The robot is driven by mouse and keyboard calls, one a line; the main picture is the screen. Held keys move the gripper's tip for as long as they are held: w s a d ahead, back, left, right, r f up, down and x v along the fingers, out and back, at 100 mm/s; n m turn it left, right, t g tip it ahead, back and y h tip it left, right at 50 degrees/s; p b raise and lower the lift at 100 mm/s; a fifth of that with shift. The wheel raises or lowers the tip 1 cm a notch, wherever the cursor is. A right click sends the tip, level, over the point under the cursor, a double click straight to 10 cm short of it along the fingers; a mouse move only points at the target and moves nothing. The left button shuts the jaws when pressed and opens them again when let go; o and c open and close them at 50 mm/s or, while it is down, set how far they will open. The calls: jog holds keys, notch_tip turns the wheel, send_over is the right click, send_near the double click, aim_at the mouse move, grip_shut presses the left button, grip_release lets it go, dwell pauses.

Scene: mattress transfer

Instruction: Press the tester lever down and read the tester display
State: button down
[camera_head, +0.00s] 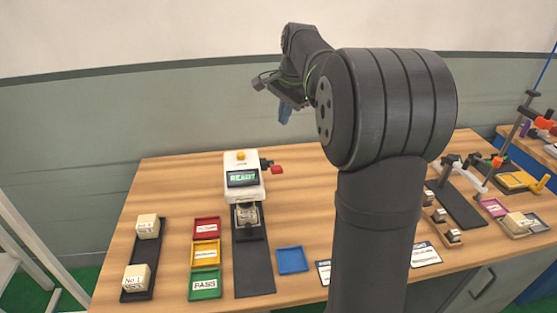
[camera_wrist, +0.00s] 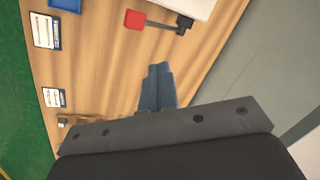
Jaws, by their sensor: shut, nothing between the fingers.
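The tester (camera_head: 240,167) is a white box with a yellow knob on top. Its display (camera_head: 243,178) shows green text reading READY. The tester lever (camera_head: 273,168), dark with a red tip, sticks out at the tester's right side. In the wrist view the red-tipped lever (camera_wrist: 134,19) shows at the top, with part of the white tester (camera_wrist: 188,6) beside it. A labelled block (camera_head: 247,214) sits at the front of the tester. My gripper (camera_head: 284,115) is shut and empty, above and right of the lever; its blue fingers also show in the wrist view (camera_wrist: 157,82).
Red (camera_head: 206,228), yellow (camera_head: 205,253) and green PASS (camera_head: 205,284) trays stand left of the tester. A blue tray (camera_head: 292,260) is to its right. A black rack (camera_head: 140,257) holds two labelled blocks at the left. Fixtures stand at the right, beyond my arm.

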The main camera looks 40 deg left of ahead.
jog(key=s+d+n+t+y, duration=0.1)
jog(key=s+d+n+t, duration=0.2)
jog(key=s+n, duration=0.3)
jog(key=n, duration=0.5)
jog(key=shift+s+f+y, duration=0.25)
jog(key=shift+f+y, duration=0.05)
send_over(276, 167)
jog(key=f, duration=0.8)
jog(key=shift+s+d+f, duration=0.15)
jog(key=shift+s+d, duration=0.2)
jog(key=shift+s, duration=0.05)
notch_tip(276, 167, down, 3)
jog(key=shift+s+d+f, duration=0.15)
jog(key=shift+f, duration=0.05)
jog(key=shift+s+d+f, duration=0.1)
jog(key=shift+f, duration=0.35)
jog(key=shift+s+f+t, duration=0.1)
jog(key=shift+f+t, duration=0.05)
jog(key=shift+t, duration=0.15)
